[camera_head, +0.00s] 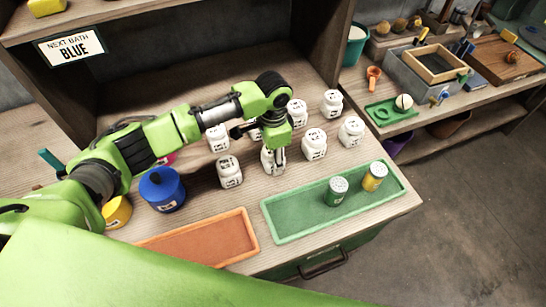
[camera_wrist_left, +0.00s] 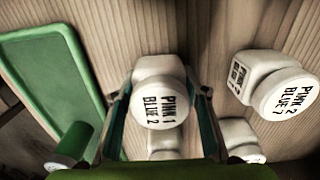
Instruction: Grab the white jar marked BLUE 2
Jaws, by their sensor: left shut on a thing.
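The white jar marked PINK 1, BLUE 2 (camera_wrist_left: 160,101) is between the two fingers of my left gripper in the left wrist view. Its lid lettering faces the camera. My left gripper (camera_head: 274,160) is shut on this jar, which shows in the head view (camera_head: 267,165) partly hidden behind the fingers. The jar looks upright at the shelf board; I cannot tell whether it touches the wood. Beside it in the left wrist view is another white jar, marked PINK 2, BLUE 7 (camera_wrist_left: 284,93). My right gripper is not in view.
Several white jars stand close by, including one to the left (camera_head: 230,172) and one to the right (camera_head: 314,144). A green tray (camera_head: 281,231) holds a green and a yellow shaker. An orange tray (camera_head: 200,241) looks empty. A blue pot (camera_head: 162,190) stands at left.

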